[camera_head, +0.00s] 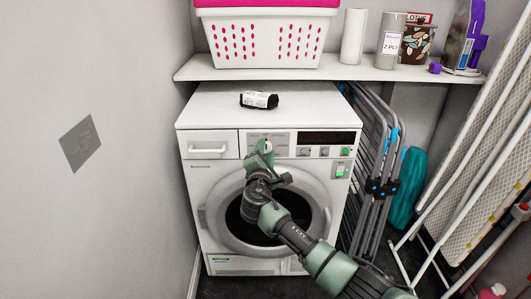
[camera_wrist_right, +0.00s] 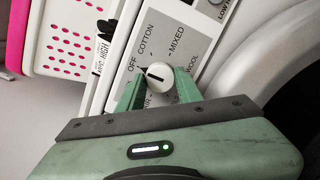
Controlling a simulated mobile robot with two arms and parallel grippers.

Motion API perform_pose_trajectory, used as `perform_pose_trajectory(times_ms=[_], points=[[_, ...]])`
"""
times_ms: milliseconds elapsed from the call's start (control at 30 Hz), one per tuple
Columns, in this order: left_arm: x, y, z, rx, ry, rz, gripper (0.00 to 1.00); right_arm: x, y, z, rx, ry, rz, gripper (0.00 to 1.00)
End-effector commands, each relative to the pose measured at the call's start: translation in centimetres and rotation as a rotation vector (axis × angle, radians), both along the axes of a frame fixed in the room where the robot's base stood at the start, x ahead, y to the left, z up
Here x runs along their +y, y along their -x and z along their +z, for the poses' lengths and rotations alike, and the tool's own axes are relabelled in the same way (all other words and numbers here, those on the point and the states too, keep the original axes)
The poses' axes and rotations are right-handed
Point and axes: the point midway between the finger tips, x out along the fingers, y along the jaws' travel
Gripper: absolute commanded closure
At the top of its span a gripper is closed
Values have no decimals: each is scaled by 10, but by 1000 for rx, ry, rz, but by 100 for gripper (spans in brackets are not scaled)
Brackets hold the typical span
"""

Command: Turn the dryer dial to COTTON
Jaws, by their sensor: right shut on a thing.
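The white dryer (camera_head: 190,185) stands below a shelf, its control panel along the top front. In the right wrist view, the round white dial (camera_wrist_right: 160,76) has a dark pointer mark on its left part, pointing roughly toward the OFF label (camera_wrist_right: 132,62). The COTTON label (camera_wrist_right: 146,40) is above the dial, with MIXED to its right and WOOL farther right. My right gripper (camera_head: 263,150) is at the panel. In the wrist view its green fingers (camera_wrist_right: 160,88) are shut on the dial, one on each side. In the head view the gripper largely hides the dial. My left gripper is out of view.
A dark, white-labelled item (camera_head: 259,99) lies on the dryer top. The shelf (camera_head: 270,74) above holds a pink-and-white basket (camera_head: 262,35) and containers. Folded racks (camera_head: 375,165) stand close on the dryer's right. The wall (camera_head: 90,200) is close on the left.

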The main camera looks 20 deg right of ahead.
Motion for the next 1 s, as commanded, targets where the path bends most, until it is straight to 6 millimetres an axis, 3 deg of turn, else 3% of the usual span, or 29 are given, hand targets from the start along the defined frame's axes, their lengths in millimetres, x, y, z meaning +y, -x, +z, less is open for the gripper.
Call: perform_pose_trajectory(times_ms=[267, 1000], points=[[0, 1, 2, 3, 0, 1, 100, 0, 0, -1, -18, -67, 0, 100], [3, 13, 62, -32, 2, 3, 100, 0, 1, -1, -171, -607, -1, 100]])
